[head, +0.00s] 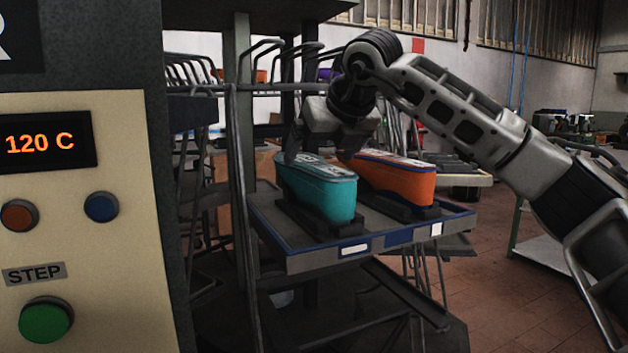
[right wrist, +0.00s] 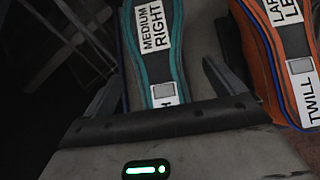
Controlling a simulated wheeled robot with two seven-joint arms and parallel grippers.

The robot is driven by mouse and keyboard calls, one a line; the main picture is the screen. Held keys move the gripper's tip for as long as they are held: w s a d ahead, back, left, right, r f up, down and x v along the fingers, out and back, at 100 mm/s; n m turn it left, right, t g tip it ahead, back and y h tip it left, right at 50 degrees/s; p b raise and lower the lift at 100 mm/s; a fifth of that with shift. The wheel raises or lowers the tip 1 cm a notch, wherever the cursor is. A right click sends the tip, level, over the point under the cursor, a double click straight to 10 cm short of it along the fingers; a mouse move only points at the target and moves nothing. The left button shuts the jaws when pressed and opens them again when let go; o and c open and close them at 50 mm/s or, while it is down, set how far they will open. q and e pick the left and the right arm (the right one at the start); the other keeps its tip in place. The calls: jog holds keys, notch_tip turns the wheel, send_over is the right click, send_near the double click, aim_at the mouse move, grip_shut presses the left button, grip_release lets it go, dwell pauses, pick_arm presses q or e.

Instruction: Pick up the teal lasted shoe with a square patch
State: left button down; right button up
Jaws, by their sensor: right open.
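The teal lasted shoe (head: 318,188) sits upright in a dark holder on a blue-edged tray (head: 300,262) in the head view. In the right wrist view the teal shoe (right wrist: 153,60) shows a "MEDIUM RIGHT" label and a small square grey patch on its top. My right gripper (head: 322,157) is open at the far end of the teal shoe. In the right wrist view its fingers (right wrist: 168,85) stand one on each side of the shoe, not closed on it. My left gripper is not in view.
An orange shoe (head: 398,180) with a "TWILL" label stands close to the right of the teal one on the same tray. A dark rack post (head: 240,190) rises at the left. A control panel (head: 85,220) reading 120 C fills the left side.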

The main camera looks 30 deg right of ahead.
aim_at(312, 163)
jog(key=p+x, duration=0.1)
jog(key=x, duration=0.4)
jog(key=shift+w+a, duration=0.1)
jog(key=shift+a, duration=0.1)
jog(key=c, duration=1.2)
jog(key=shift+r, duration=0.15)
jog(key=c, duration=0.4)
jog(key=shift+o, duration=0.2)
jog(key=shift+r, duration=0.1)
